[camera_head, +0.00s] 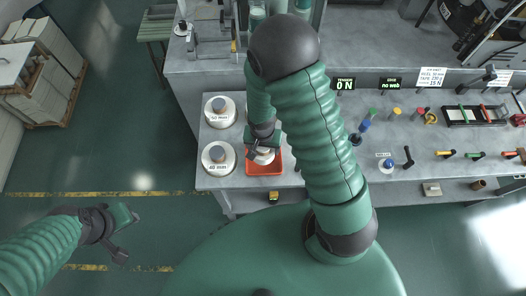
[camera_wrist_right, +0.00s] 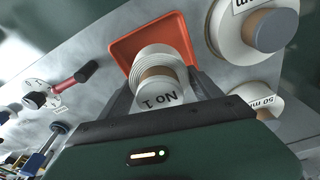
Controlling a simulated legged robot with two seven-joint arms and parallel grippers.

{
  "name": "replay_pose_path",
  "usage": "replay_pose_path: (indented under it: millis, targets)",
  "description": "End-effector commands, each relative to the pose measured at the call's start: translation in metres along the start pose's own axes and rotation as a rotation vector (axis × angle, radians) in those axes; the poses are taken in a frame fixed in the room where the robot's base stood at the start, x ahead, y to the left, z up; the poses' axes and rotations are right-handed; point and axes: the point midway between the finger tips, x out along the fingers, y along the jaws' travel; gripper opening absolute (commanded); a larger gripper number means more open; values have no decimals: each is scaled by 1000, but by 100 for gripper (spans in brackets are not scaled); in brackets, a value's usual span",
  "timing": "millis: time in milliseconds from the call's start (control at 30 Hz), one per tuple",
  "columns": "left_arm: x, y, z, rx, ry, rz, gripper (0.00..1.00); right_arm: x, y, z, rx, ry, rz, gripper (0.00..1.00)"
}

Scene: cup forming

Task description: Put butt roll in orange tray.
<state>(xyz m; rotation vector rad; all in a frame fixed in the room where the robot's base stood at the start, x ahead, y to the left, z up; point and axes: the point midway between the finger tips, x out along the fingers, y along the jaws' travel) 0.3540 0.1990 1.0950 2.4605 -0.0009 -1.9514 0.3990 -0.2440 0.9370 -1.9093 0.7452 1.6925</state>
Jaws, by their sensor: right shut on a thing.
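The butt roll (camera_wrist_right: 158,72), a small white roll with a brown core and a "No 1" label, is between the fingers of my right gripper (camera_wrist_right: 160,95), which is shut on it. In the head view the right gripper (camera_head: 262,150) and the pale roll (camera_head: 264,157) are over the orange tray (camera_head: 264,170). In the right wrist view the roll overlaps the tray (camera_wrist_right: 122,50); I cannot tell whether it touches the tray floor. My left gripper (camera_head: 124,236) is away from the bench at the lower left, fingers apart and empty.
Several tools and coloured items lie on the bench (camera_head: 450,140) to the right. A black rack (camera_head: 475,115) stands at the far right.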

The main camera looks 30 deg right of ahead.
Motion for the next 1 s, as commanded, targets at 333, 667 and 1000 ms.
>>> replay_pose_path:
  millis: [333, 667, 1000]
  targets:
    - [31, 0, 8, 0, -1, 0, 35, 35, -1, 4, -1, 0, -1, 20]
    - [32, 0, 8, 0, 0, 0, 35, 37, -1, 4, -1, -1, 0, 88]
    - [29, 0, 7, 0, -1, 0, 35, 32, -1, 3, -1, 1, -2, 95]
